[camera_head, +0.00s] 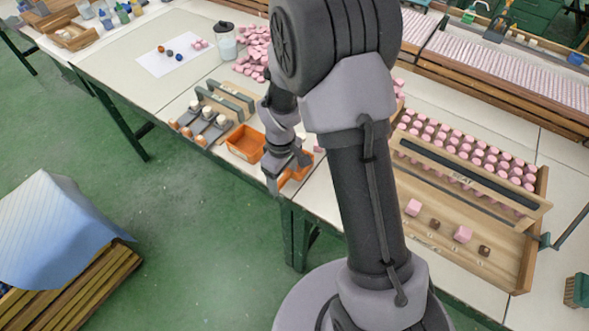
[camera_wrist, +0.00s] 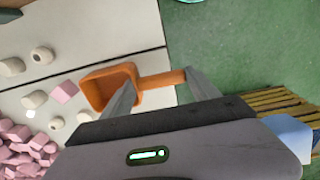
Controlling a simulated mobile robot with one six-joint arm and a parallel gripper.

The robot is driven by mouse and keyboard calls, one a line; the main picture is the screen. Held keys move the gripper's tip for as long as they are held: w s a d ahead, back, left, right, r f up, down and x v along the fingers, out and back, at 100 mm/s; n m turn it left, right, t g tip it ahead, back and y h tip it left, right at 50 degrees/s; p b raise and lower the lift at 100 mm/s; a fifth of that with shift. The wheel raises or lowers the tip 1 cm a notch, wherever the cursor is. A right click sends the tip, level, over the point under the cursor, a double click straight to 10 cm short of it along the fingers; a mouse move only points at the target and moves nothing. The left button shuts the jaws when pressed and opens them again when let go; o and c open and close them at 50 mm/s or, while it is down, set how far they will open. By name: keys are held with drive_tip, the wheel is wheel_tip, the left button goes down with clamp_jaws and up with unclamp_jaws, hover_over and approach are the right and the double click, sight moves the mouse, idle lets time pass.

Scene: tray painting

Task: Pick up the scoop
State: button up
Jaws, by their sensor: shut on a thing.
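The orange scoop (camera_wrist: 97,95) shows in the wrist view with an open square bowl at left and a handle (camera_wrist: 162,80) pointing right, past the table edge. My gripper (camera_wrist: 158,92) has its two fingers on either side of this handle and is shut on it. In the head view my gripper (camera_head: 274,182) is at the table's front edge, and orange parts of the scoop (camera_head: 302,170) show beside it, partly covered by my arm. I cannot tell whether the bowl still touches the table.
An orange open bin (camera_head: 245,143) stands just left of my gripper, beside a rack of rollers (camera_head: 203,122). A pink pile (camera_head: 253,55) lies farther back. A wooden crate of pink pieces (camera_head: 525,262) is at right. The floor before the table is free near my gripper.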

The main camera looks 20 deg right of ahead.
drive_tip(key=c, duration=0.5)
wheel_tip(320, 180, up, 10)
drive_tip(key=p, duration=0.4)
drive_tip(key=shift+p, duration=0.3)
